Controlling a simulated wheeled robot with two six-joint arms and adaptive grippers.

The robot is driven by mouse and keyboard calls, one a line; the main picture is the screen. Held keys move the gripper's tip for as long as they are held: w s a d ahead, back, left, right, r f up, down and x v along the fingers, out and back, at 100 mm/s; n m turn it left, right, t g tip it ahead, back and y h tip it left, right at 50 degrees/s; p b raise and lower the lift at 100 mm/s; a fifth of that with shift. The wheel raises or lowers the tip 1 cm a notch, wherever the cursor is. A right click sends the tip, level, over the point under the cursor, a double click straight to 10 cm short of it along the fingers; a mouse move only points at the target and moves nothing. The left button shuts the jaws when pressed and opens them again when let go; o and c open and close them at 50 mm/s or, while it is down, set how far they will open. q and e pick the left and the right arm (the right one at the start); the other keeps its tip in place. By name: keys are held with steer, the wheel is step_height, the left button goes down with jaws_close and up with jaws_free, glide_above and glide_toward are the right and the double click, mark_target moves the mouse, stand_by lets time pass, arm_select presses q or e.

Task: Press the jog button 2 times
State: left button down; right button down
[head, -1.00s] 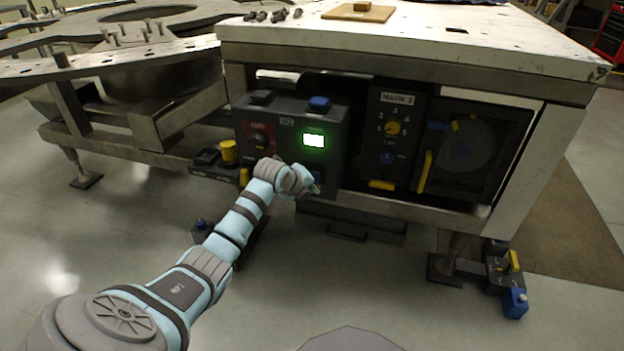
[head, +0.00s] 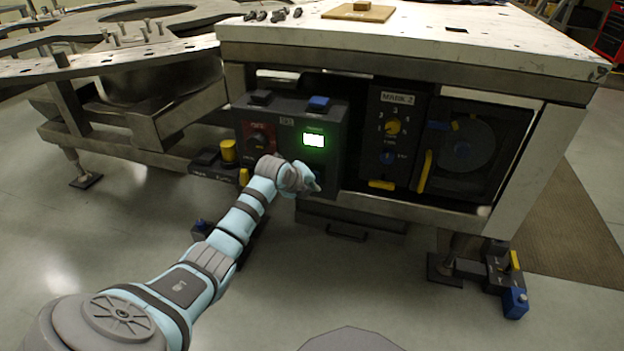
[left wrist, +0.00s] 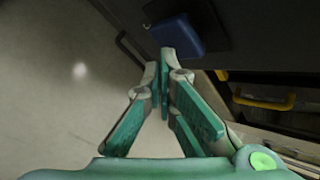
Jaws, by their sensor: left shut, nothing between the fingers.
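The dark control box (head: 333,133) under the white-topped table has a lit green screen, a red panel with a knob, and blue and black buttons on top. A blue button (left wrist: 178,34) on a dark plate is just beyond my left fingertips in the left wrist view. My left gripper (head: 316,187) is shut and empty at the lower front of this box; it also shows in the left wrist view (left wrist: 165,58). I cannot tell whether the tips touch the button. The labels are too small to tell which button is jog. My right gripper is not in view.
To the right are a MARK 2 panel (head: 400,98) with a yellow dial and a dark door (head: 470,150) with a yellow handle. A yellow knob (head: 228,151) stands left of the box. A switch unit with a blue block (head: 515,302) sits at lower right.

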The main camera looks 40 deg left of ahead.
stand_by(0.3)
arm_select(q)
steer(key=shift+w+a+b, duration=0.2)
steer(key=shift+w+b, duration=0.3)
steer(key=shift+w, duration=0.15)
stand_by(0.5)
steer(key=s+p, duration=0.2)
steer(key=p, duration=0.1)
steer(key=shift+d, duration=0.35)
stand_by(0.3)
